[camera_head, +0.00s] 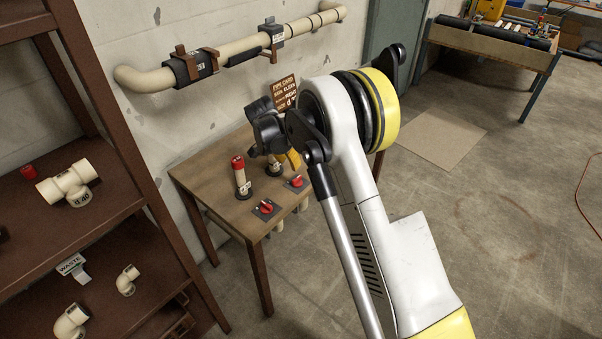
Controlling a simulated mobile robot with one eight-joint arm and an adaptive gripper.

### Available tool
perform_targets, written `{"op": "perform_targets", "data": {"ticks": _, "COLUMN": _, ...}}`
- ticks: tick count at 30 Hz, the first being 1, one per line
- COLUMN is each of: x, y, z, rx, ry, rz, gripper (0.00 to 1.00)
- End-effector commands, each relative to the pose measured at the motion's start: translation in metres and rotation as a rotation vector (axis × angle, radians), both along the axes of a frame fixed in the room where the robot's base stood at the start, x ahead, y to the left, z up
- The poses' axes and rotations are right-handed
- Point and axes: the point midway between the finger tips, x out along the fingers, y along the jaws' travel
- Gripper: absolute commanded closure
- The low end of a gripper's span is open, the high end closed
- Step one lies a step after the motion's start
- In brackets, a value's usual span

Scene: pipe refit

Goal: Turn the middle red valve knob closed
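Two red valve knobs on dark square plates show on the small wooden table (215,189): one nearer the front left corner (265,206) and one farther right (296,182). A third knob is not visible; my arm covers the table's right part. I cannot tell for sure which knob is the middle one. My gripper (268,137) is above the back of the table, apart from both visible knobs. It is dark and partly hidden by my own arm, and its fingers are too unclear to show open or shut.
An upright pale pipe with a red cap (241,176) stands left of the knobs, with another upright piece (273,168) behind. A brown sign (284,94) stands at the back. A brown shelf (125,150) with pipe fittings is at left. Floor at right is open.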

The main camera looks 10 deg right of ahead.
Motion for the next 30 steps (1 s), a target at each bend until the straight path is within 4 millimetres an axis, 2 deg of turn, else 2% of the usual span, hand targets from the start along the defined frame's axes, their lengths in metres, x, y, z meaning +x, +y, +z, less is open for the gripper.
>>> {"op": "perform_targets", "data": {"ticks": 8, "x": 0.009, "y": -0.006, "z": -0.033, "rx": -0.002, "ry": 0.0, "rz": -0.023, "gripper": 0.67}}
{"op": "perform_targets", "data": {"ticks": 18, "x": 0.023, "y": -0.026, "z": -0.093, "rx": -0.002, "ry": 0.0, "rz": -0.021, "gripper": 0.67}}
{"op": "perform_targets", "data": {"ticks": 24, "x": 0.027, "y": -0.032, "z": -0.109, "rx": -0.002, "ry": 0.0, "rz": -0.02, "gripper": 0.67}}
{"op": "perform_targets", "data": {"ticks": 30, "x": 0.028, "y": -0.032, "z": -0.11, "rx": -0.003, "ry": 0.0, "rz": -0.019, "gripper": 0.67}}
